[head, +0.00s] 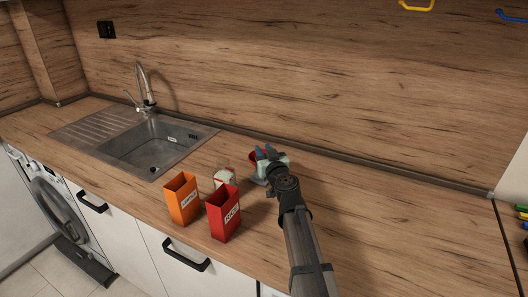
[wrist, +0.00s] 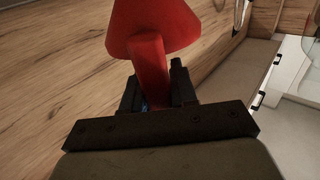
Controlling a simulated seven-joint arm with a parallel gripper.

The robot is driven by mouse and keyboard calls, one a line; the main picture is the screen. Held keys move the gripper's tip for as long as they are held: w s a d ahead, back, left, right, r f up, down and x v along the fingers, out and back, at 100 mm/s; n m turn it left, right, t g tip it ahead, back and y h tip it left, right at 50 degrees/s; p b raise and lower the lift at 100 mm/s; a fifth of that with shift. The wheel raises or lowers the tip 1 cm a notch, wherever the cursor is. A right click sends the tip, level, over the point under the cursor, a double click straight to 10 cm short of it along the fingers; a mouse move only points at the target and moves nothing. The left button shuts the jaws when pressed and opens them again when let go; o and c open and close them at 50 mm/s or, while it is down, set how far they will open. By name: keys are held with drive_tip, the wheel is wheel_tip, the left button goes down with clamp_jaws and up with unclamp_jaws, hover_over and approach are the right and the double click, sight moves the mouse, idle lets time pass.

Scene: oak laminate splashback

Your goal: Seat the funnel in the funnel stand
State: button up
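A red funnel (wrist: 152,25) fills the top of the wrist view, its wide cone away from me and a narrower red part reaching back between my fingers. My gripper (wrist: 157,92) is shut on this narrower part. In the head view my gripper (head: 265,153) is over the worktop right of the sink, and only a bit of the red funnel (head: 253,157) shows beside the blue fingertips. A small grey piece (head: 257,181) shows just below the gripper, partly hidden by it; I cannot tell whether it is the funnel stand.
An orange box (head: 182,200) and a red box (head: 223,215) stand near the worktop's front edge. A small whitish container (head: 225,176) is behind them, left of my gripper. The sink (head: 155,144) and tap (head: 145,90) are further left. The worktop (head: 400,215) is clear on the right.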

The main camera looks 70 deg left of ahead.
drive_tip(key=o, duration=0.5)
drive_tip(key=shift+o, duration=0.2)
drive_tip(key=d, duration=1.3)
drive_tip(key=shift+d, duration=0.4)
